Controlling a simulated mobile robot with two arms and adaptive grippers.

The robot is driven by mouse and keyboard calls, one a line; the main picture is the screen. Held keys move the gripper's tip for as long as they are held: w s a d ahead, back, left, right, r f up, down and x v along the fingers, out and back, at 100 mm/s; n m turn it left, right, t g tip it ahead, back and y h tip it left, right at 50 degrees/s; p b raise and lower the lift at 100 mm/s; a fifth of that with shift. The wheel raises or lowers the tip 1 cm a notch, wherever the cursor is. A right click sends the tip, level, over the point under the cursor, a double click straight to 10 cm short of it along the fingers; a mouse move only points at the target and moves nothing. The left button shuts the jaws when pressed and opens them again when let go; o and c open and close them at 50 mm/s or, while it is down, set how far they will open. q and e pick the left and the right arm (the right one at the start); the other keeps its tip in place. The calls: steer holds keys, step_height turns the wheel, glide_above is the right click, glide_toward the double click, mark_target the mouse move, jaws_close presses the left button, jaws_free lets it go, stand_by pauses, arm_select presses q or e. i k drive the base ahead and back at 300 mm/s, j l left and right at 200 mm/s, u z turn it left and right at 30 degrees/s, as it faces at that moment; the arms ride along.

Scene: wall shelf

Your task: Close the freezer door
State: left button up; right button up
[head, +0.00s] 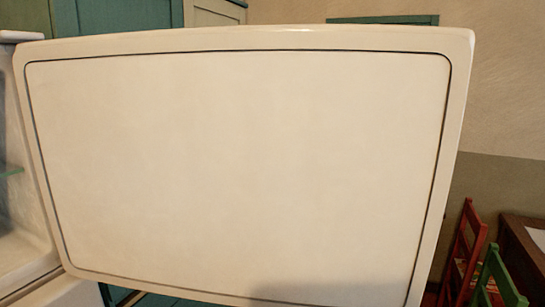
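The freezer door (240,170) is a large cream panel with rounded corners and a dark inset line. It stands open and fills most of the head view. Neither of my grippers is in the view. A soft shadow lies on the lower part of the door.
Teal and cream cabinets (120,15) stand behind the door at the upper left. A red chair (466,250), a green chair (497,278) and a brown wooden table (525,255) are at the lower right. The wall (510,90) at the right is bare.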

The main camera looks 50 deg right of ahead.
mark_target(299, 165)
steer(key=k+l, duration=0.1)
steer(key=l, duration=1.8)
steer(key=k, duration=0.05)
